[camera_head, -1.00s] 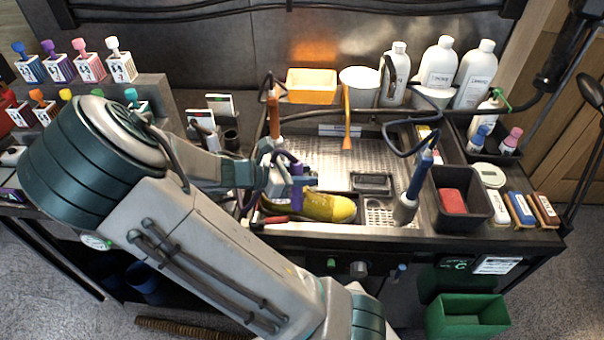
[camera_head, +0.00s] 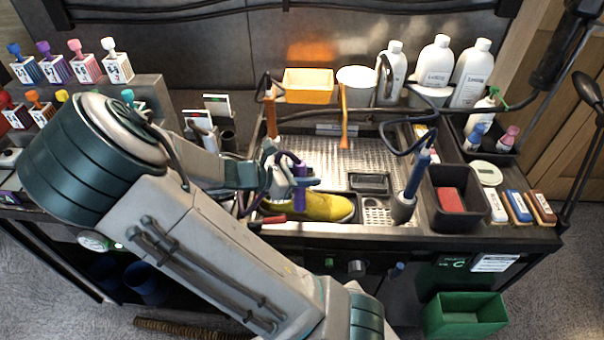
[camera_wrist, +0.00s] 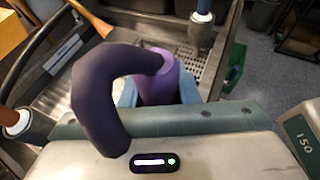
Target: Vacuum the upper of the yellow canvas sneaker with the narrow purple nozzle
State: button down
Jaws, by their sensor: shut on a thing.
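The yellow canvas sneaker (camera_head: 330,207) lies in the front of the sink station, toe pointing right. Its left part is hidden behind my arm and gripper. My gripper (camera_head: 302,184) is shut on the purple nozzle (camera_head: 299,172), which stands roughly upright over the sneaker's left part. In the wrist view the purple nozzle (camera_wrist: 158,82) is held between the fingers, with a dark hose curving from its top. The nozzle's tip is hidden in the wrist view, and I cannot tell whether it touches the sneaker.
A blue-handled tool (camera_head: 414,182) stands right of the sneaker, beside a black bin (camera_head: 466,217) holding a red block. An orange-handled tool (camera_head: 344,115) rises behind. A black tray (camera_head: 369,182) sits just behind the sneaker. The perforated metal floor (camera_head: 325,160) is mostly clear.

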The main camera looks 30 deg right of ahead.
jog(key=shift+s+d, duration=0.6)
jog(key=shift+d, duration=0.1)
dwell(0.9)
notch_tip(320, 180, up, 9)
jog(key=p, duration=0.4)
jog(key=shift+p, duration=0.3)
